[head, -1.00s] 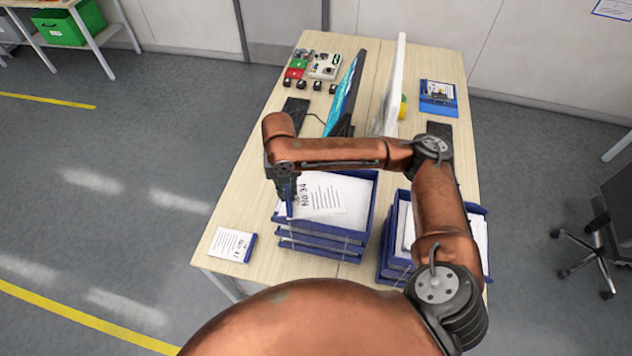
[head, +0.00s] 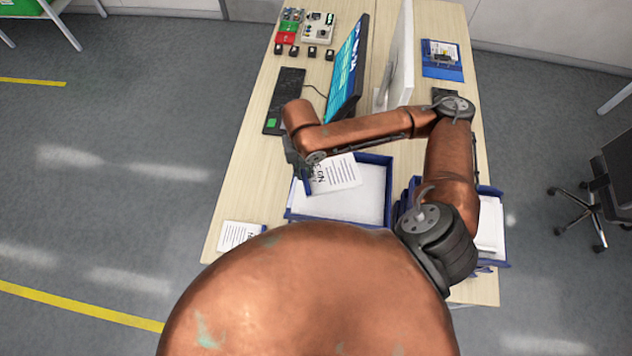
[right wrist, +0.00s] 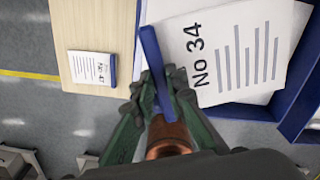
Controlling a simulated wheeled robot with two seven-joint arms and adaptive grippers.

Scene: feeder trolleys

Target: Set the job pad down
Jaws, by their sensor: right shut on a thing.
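The job pad (head: 335,174) is a white sheet pad marked "No 3…" in the head view, with a blue binding edge. In the right wrist view the pad (right wrist: 235,50) reads "No 34". My right gripper (right wrist: 158,85) is shut on its blue edge. In the head view the right gripper (head: 302,172) is partly hidden by its own arm. The pad is over the far left part of a blue paper tray (head: 388,190); I cannot tell how high. My left gripper is not in view.
A second pad (head: 238,235) lies on the near left of the wooden desk (head: 250,190). A keyboard (head: 284,100), a monitor (head: 347,68) and small boxes stand farther back. Another tray stack (head: 492,222) is at the right.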

